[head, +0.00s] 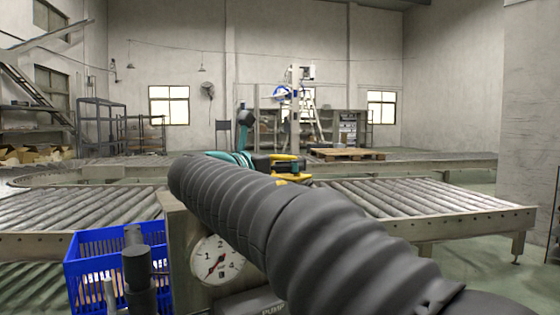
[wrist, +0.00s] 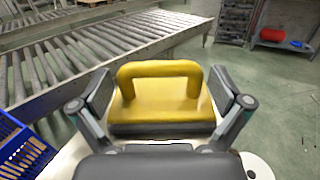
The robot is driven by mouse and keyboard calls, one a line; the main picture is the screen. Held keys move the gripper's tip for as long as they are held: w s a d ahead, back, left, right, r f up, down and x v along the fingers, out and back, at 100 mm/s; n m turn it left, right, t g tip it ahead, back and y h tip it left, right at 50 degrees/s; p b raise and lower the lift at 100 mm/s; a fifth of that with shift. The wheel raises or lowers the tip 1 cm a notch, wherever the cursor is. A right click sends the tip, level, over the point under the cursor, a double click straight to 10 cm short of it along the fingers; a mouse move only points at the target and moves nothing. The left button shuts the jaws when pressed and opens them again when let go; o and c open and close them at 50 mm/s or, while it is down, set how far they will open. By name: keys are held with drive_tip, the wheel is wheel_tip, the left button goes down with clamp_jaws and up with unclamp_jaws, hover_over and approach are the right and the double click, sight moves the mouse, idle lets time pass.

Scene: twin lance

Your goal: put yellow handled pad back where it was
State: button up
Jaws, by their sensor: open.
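The yellow handled pad (wrist: 160,92) is in the middle of the wrist view, with its arched yellow handle on top and a dark grey base below. My gripper (wrist: 163,98) is open, with one finger on each side of the pad. Small gaps seem to show beside the pad, but I cannot tell whether either finger touches it. In the head view, yellow parts of the pad (head: 293,178) show just beyond my arm, whose thick ribbed black sleeve hides most of the gripper area.
A roller conveyor (wrist: 110,45) runs behind the pad. A blue crate (head: 95,245) with items stands at lower left, near a pressure gauge (head: 217,260). Another roller section (head: 410,197) is at right. A wooden pallet (head: 345,154) lies farther back.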

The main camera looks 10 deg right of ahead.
drive_tip(key=shift+r, duration=0.15)
drive_tip(key=shift+s+a+r, duration=0.1)
drive_tip(key=shift+a, duration=0.05)
drive_tip(key=v, duration=1.1)
drive_tip(key=shift+s+a, duration=0.2)
drive_tip(key=shift+s, duration=0.05)
